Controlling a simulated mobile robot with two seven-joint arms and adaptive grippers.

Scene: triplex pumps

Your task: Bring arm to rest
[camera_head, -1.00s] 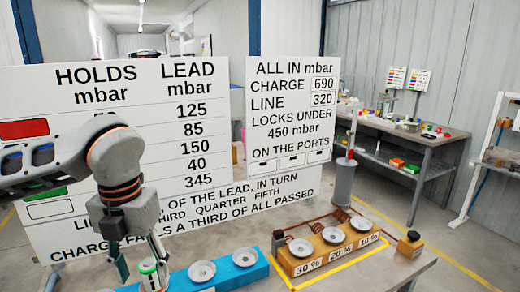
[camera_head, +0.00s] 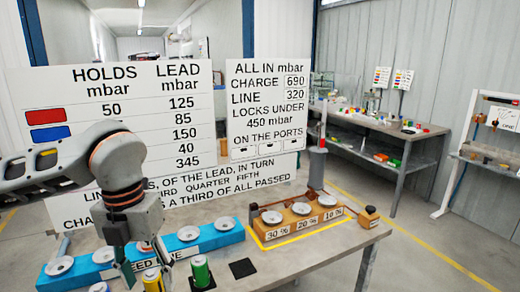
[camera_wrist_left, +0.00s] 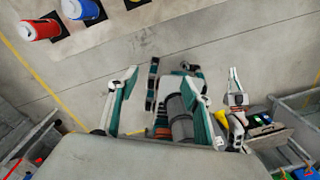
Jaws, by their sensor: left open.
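My left gripper (camera_head: 143,268) is in the lower left of the head view, pointing down, in front of the blue block and near the cans in the picture. In the left wrist view the two fingers of this gripper (camera_wrist_left: 165,80) are spread, with nothing held between them. A yellow can (camera_head: 153,280) shows by the fingertips; its distance from them cannot be told. A green can (camera_head: 200,271) stands to the right on the table. My right gripper cannot be made out in the head view.
A blue block (camera_head: 215,237) with several pale dishes lies behind the cans. An orange block (camera_head: 290,226) with dishes stands right of it. A black square (camera_head: 242,268) on the table (camera_head: 310,262) is bare. A red can (camera_wrist_left: 40,28) and blue can (camera_wrist_left: 77,9) show in the wrist view.

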